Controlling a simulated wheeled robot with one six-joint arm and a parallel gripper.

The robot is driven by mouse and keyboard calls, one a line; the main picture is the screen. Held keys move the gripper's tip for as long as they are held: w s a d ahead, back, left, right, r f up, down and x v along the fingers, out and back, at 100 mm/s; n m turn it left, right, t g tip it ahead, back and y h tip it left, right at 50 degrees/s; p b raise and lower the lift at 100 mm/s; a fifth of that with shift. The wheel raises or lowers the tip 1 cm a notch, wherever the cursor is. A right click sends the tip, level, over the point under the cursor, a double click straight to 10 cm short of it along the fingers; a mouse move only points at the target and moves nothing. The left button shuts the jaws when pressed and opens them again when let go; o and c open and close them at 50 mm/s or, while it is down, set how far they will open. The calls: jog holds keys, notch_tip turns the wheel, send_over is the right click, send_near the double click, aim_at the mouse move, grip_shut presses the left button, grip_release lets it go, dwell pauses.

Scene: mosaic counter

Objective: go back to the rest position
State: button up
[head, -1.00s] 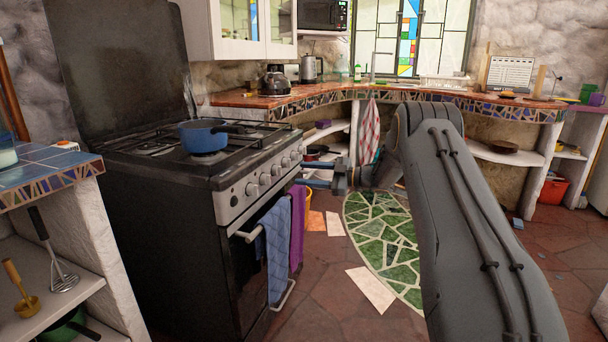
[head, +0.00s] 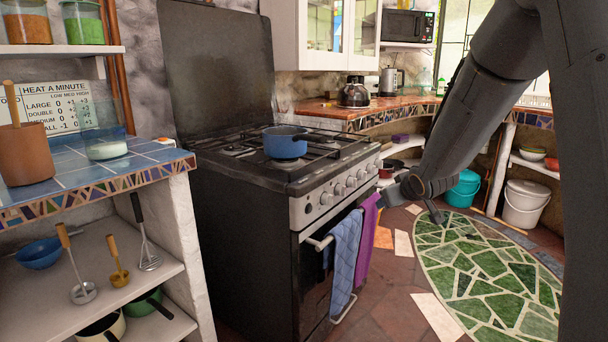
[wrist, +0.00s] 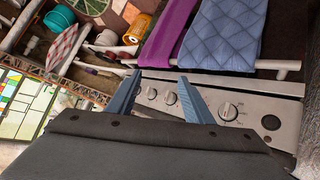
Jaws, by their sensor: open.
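My gripper (wrist: 160,76) is open in the wrist view, its two blue fingers spread with nothing between them. The stove's control panel with its knobs (wrist: 231,109) lies behind the fingers. In the head view, my arm comes down from the upper right, and its end is to the right of the stove (head: 250,230), near the purple towel (head: 368,237). The fingers cannot be made out clearly there.
A blue pot (head: 286,146) sits on the stove top. A blue towel (head: 344,262) hangs on the oven handle. A tiled counter (head: 60,186) with jars stands at the left. A green mosaic floor patch (head: 490,268) is clear at the right.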

jog(key=s+a+f+m+g, duration=0.1)
jog(key=s+a+f+g, duration=0.15)
jog(key=s, duration=0.85)
jog(key=s+a+f+m+g, duration=0.2)
jog(key=s+f+g, duration=0.1)
jog(key=s, duration=0.8)
jog(key=s+a+f+m+g, duration=0.1)
jog(key=s+a+f+g, duration=0.15)
jog(key=s, duration=0.85)
jog(key=s+a+r+n+g, duration=0.3)
jog(key=s+a+r, duration=0.6)
jog(key=s, duration=0.3)
jog(key=d+r+m+p, duration=0.2)
jog(key=d+r+p, duration=0.8)
jog(key=p, duration=1)
jog(key=shift+w+r+m, duration=0.3)
jog(key=shift+r+m, duration=0.1)
jog(key=shift+c, duration=0.5)
